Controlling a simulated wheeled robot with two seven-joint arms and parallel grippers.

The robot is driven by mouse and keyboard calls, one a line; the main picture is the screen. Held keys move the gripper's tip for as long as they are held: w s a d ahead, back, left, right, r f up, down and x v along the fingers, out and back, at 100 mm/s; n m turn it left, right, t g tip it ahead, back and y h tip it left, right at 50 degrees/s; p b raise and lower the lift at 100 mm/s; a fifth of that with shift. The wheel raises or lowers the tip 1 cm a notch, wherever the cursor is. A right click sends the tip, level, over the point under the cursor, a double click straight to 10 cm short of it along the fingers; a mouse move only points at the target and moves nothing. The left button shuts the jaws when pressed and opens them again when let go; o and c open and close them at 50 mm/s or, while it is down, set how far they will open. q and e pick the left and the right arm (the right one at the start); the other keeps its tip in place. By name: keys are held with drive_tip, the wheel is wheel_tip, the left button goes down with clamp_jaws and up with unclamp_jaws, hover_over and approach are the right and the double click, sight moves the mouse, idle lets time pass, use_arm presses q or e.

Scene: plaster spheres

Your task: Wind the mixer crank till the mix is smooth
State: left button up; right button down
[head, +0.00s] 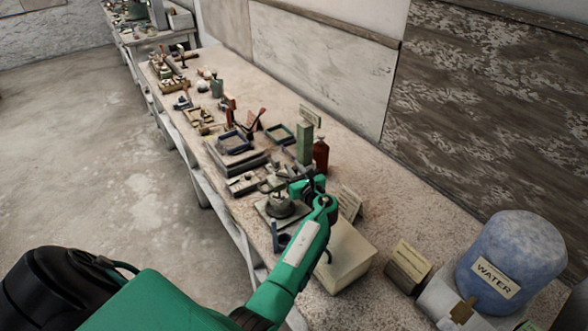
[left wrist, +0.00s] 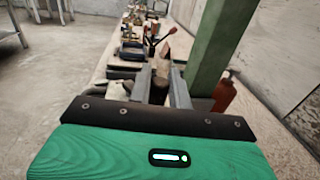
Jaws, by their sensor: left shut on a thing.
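The mixer (head: 281,208) looks like a squat grey pot on a pale square base near the front edge of the bench, left of my green left arm. My left gripper (head: 302,186) is over the mixer's far right side. In the left wrist view its two grey fingers (left wrist: 161,88) are shut on a short dark brown upright piece (left wrist: 160,91), which looks like the crank's handle. The rest of the crank is mostly hidden by the gripper. The mix inside cannot be seen. My right gripper is in neither view.
A green post (head: 304,145) and a red bottle (head: 320,157) stand close behind the gripper. A pale box (head: 347,260) is right of my forearm. A blue WATER drum (head: 511,255) stands at the right. Trays and small tools crowd the bench (head: 350,175) further back.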

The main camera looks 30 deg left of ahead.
use_arm(q)
drive_tip(key=shift+w+f+n+g+y+b, duration=0.25)
drive_tip(key=shift+n+g+b, duration=0.2)
drive_tip(key=shift+b, duration=0.35)
clamp_jaws()
drive_tip(key=n+g+b, duration=0.1)
drive_tip(key=g+b, duration=0.1)
drive_tip(key=w+n+g+y+b, duration=0.1)
drive_tip(key=n+g+b, duration=0.1)
drive_tip(key=a+n+g+y+b, duration=0.1)
drive_tip(key=g+b, duration=0.1)
drive_tip(key=b, duration=0.1)
drive_tip(key=shift+w+g, duration=0.35)
drive_tip(key=shift+w, duration=0.05)
drive_tip(key=shift+w+a+r+n+g+b, duration=0.1)
drive_tip(key=shift+a+n+g+b, duration=0.05)
drive_tip(key=shift+n+g+b, duration=0.3)
drive_tip(key=shift+w+a+r+n+g+b, duration=0.1)
drive_tip(key=shift+n+g+b, duration=0.2)
drive_tip(key=shift+g, duration=0.25)
drive_tip(key=o, duration=0.7)
unclamp_jaws()
drive_tip(key=shift+o, duration=0.4)
drive_tip(key=shift+s+r, duration=0.1)
drive_tip(key=shift+s, duration=0.05)
